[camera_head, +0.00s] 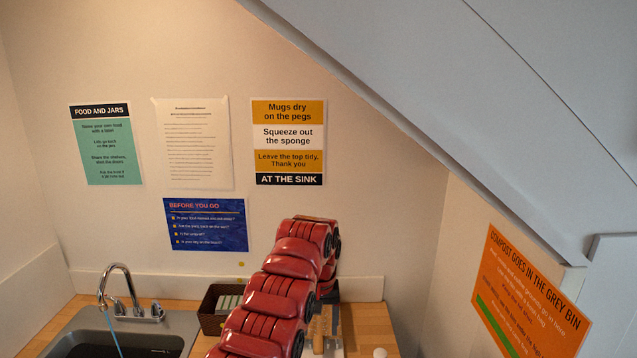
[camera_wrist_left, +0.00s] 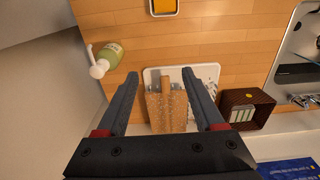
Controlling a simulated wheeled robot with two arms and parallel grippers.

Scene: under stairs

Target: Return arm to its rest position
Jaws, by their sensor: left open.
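My red left arm (camera_head: 275,300) rises from the bottom middle in the head view and bends over at its top. My left gripper (camera_wrist_left: 160,74) is open in the left wrist view, with its two dark fingers spread apart and nothing visibly gripped. A tan, see-through holder (camera_wrist_left: 167,106) with a wooden piece in it shows in the space between the fingers, on a white tray (camera_wrist_left: 150,76). In the head view the arm hides most of the gripper and the tray. My right gripper is not in view.
A steel sink (camera_head: 175,325) with a tap (camera_head: 120,290) lies at the left. A dark brown basket (camera_head: 212,300) stands beside the arm. A green bottle (camera_wrist_left: 110,55) with a white pump stands on the wooden counter (camera_wrist_left: 225,45). The sloping stair underside (camera_head: 480,120) limits room at the right.

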